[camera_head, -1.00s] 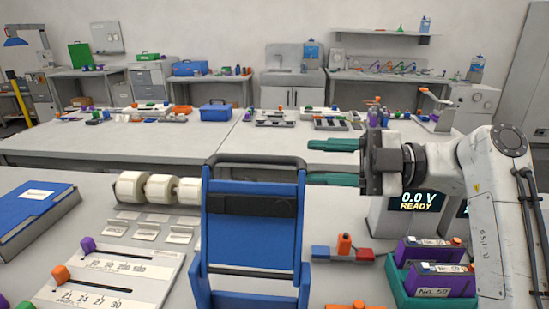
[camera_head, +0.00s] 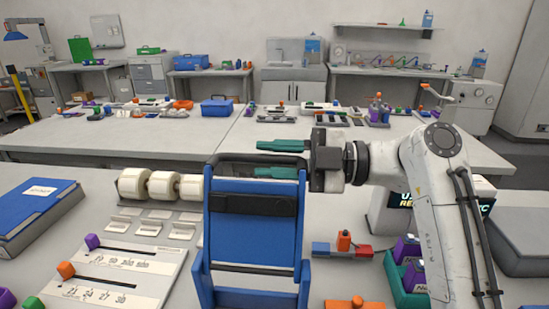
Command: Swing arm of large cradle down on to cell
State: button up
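I cannot tell whether the fingers touch that frame. I cannot make out which thing is the large cradle, its swing arm or the cell. A small red-and-blue block with an upright orange knob (camera_head: 344,240) lies to the right of the blue frame. Purple labelled blocks (camera_head: 414,277) stand in a green holder at lower right, partly behind my arm.
White rolls (camera_head: 160,186), a slotted board with coloured knobs (camera_head: 115,272) and a blue binder (camera_head: 38,212) occupy the left. A display unit (camera_head: 378,212) is partly behind my arm. The far bench (camera_head: 90,140) has a bare front strip.

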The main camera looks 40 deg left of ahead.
grip_shut()
dwell(0.5)
